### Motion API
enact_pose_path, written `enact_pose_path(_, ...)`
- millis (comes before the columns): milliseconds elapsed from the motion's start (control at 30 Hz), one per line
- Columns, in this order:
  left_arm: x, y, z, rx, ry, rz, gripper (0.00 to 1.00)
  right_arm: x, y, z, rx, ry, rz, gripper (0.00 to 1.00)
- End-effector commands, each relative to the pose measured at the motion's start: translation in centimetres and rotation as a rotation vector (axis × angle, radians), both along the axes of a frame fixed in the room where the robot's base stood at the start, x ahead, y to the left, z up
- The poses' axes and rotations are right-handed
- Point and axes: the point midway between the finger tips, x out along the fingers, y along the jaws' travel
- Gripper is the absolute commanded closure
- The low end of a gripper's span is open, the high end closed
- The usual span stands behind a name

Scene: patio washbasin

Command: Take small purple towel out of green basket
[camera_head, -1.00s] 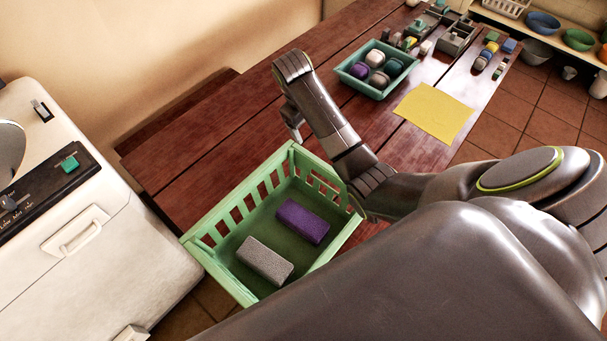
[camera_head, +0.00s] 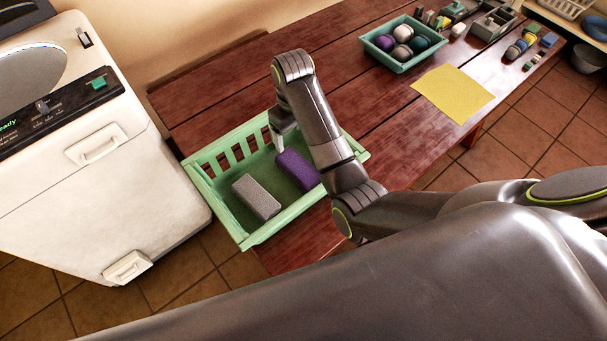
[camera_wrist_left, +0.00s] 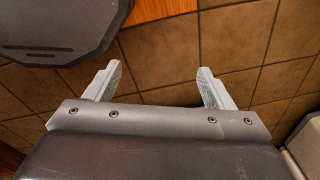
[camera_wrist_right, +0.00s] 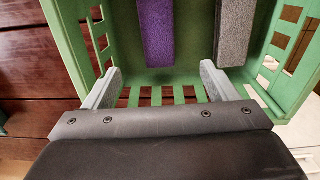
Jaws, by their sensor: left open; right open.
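The small purple towel (camera_head: 297,169) is a folded block lying in the green basket (camera_head: 258,236), partly behind my right arm in the head view. A grey towel (camera_head: 256,196) lies beside it, apart from it. In the right wrist view, the purple towel (camera_wrist_right: 156,32) and the grey towel (camera_wrist_right: 236,32) show inside the basket (camera_wrist_right: 72,42). My right gripper (camera_head: 279,138) is open and empty, over the back side of the basket; its fingers (camera_wrist_right: 158,84) stand apart near the slatted wall. My left gripper (camera_wrist_left: 160,78) is open and empty above the floor tiles.
The basket stands on a dark red wooden table (camera_head: 205,110). A white machine (camera_head: 85,190) stands close on the left. A teal tray (camera_head: 380,50) of rolled items and a yellow sheet (camera_head: 452,93) lie further right.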

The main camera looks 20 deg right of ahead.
Motion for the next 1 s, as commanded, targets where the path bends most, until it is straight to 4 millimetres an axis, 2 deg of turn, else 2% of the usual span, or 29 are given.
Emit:
enact_pose_path(33,0.7,0.0,-1.3,0.001,-0.009,-0.002,0.24,0.0,0.0,-1.3,0.000,0.000,0.000,0.20)
enact_pose_path(100,1.8,0.1,-2.1,0.001,-0.024,-0.005,0.24,0.0,0.0,-2.2,0.000,0.000,0.000,0.20)
enact_pose_path(167,2.8,0.1,-1.1,0.001,-0.036,-0.008,0.24,-0.1,0.0,-2.9,-0.001,0.006,-0.001,0.20)
enact_pose_path(300,4.0,0.1,-0.5,0.003,-0.056,-0.012,0.24,-0.1,0.0,-5.9,-0.001,0.006,0.000,0.20)
enact_pose_path(500,2.5,0.1,-0.3,0.002,-0.036,-0.007,0.24,-0.1,-0.1,-9.7,-0.001,0.005,0.000,0.20)
enact_pose_path(633,1.3,0.1,-0.3,0.002,-0.019,-0.005,0.24,0.0,-0.1,-10.9,-0.001,0.001,0.000,0.20)
enact_pose_path(833,1.5,0.1,0.1,0.001,-0.020,-0.005,0.24,-0.3,-0.3,-12.1,-0.002,0.004,-0.001,0.20)
enact_pose_path(1000,2.1,0.1,0.6,0.002,-0.027,-0.006,0.24,-0.8,-0.6,-14.6,-0.002,0.005,-0.001,0.20)
